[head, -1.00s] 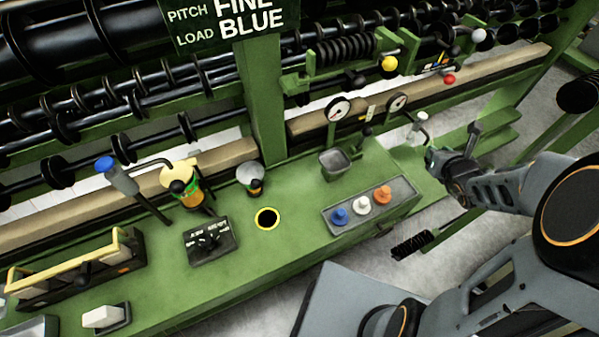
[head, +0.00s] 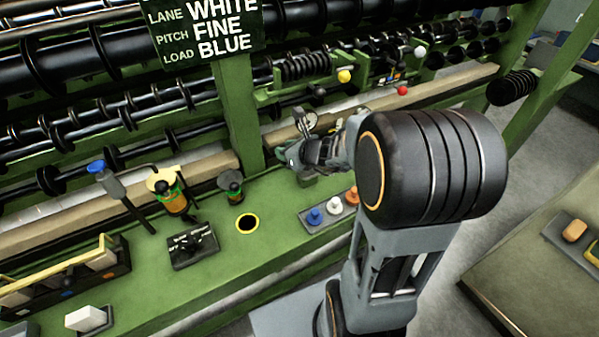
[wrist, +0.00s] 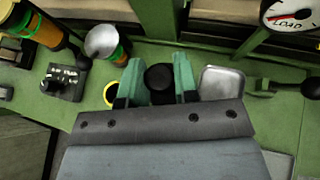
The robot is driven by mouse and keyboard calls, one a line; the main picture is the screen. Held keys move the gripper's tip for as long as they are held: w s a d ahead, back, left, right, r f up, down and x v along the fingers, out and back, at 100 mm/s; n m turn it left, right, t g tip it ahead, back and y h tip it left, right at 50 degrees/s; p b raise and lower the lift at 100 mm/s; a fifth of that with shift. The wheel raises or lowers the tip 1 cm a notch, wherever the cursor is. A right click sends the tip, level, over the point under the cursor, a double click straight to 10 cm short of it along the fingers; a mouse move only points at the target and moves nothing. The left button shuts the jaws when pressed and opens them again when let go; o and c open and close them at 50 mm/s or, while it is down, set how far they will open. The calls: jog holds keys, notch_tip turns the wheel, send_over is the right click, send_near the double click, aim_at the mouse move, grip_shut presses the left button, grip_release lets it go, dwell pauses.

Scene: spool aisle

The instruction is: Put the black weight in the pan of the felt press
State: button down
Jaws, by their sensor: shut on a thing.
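My gripper (head: 288,156) is over the green bench in the head view, just right of the green post. In the wrist view its two green fingers are shut on the black weight (wrist: 160,77), a dark round piece. The arm hides the weight in the head view. A square grey metal pan (wrist: 221,80), which looks like the pan of the felt press, is just right of the fingers in the wrist view. The weight is beside the pan in that picture, not over it. My gripper mostly covers the pan in the head view. The height of the weight cannot be told.
A yellow-ringed hole (head: 247,223) and a dark-green canister (head: 230,184) lie left of my gripper. A black switch box (head: 194,248) is further left. A tray with blue (head: 314,215), white and orange knobs is in front. A load dial (wrist: 289,12) stands behind the pan.

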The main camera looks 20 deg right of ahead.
jog(key=s+d+r+n+g+y+b, duration=0.1)
jog(key=s+d+r+n+y, duration=0.15)
jog(key=s, duration=0.45)
jog(key=shift+n+g, duration=0.25)
jog(key=shift+g, duration=0.15)
jog(key=w+d+f, duration=0.2)
jog(key=w+f, duration=0.1)
jog(key=w+d+f, duration=0.1)
jog(key=w+f, duration=0.2)
jog(key=w+d+f, duration=0.2)
jog(key=w+f, duration=0.1)
jog(key=w, duration=0.1)
jog(key=shift+w+d+f+b, duration=0.1)
jog(key=shift+d+f+b, duration=0.2)
jog(key=shift+f+b, duration=0.05)
jog(key=shift+w+d+f, duration=0.2)
jog(key=shift+w+f, duration=0.15)
jog(key=shift+f, duration=0.2)
jog(key=shift+w+f, duration=0.1)
jog(key=shift+f, duration=1.45)
jog(key=shift+f, duration=0.15)
jog(key=shift+f+b, duration=0.15)
jog(key=shift+b, duration=0.2)
jog(key=c, duration=0.9)
grip_release()
jog(key=shift+o, duration=0.2)
